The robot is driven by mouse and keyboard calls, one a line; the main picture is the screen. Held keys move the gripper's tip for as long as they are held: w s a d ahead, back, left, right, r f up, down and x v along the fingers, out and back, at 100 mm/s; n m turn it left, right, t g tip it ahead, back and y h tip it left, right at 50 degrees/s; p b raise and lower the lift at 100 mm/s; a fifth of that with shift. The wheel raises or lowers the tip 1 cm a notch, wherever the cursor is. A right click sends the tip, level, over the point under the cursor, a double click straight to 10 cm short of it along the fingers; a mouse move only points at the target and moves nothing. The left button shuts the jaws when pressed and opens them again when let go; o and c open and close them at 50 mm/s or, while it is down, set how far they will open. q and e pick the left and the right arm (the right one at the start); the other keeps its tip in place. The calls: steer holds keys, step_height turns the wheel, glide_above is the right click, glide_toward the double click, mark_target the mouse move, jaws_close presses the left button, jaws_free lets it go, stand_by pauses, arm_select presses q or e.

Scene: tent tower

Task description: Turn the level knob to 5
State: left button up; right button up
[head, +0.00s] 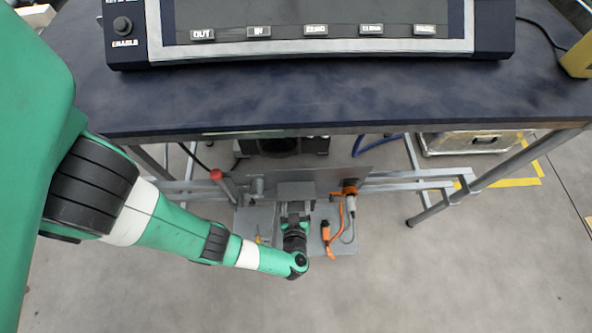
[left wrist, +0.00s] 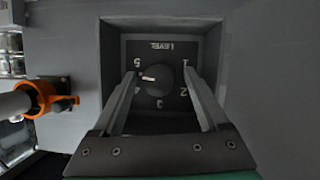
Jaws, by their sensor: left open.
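The level knob (left wrist: 160,80) is a dark round dial in a recessed grey box (left wrist: 113,60) under the label LEVEL. The numbers 1 to 5 ring it. Its pale pointer mark faces left, between 5 at upper left and 4 at lower left. My left gripper (left wrist: 160,74) is open, with one finger on each side of the knob; I cannot tell whether they touch it. In the head view my left gripper (head: 294,212) is at the grey box below the table, and the knob is hidden there. My right gripper is not in view.
An orange connector (left wrist: 38,99) with a grey plug sits left of the box in the wrist view. In the head view, orange plugs (head: 327,236) and a red-topped lever (head: 216,175) flank the box. The dark table (head: 300,100) overhangs behind, carrying a button console (head: 490,42).

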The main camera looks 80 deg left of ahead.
arm_select(q)
steer(key=shift+d, duration=0.1)
steer(key=shift+c, duration=0.7)
jaws_close()
steer(key=shift+r+m+p, duration=0.15)
steer(key=shift+m+p, duration=0.15)
steer(key=shift+p, duration=0.15)
steer(key=shift+w+m+g, duration=0.1)
steer(key=shift+m+g, duration=1)
steer(key=shift+m, duration=0.2)
steer(key=shift+o, duration=0.7)
jaws_free()
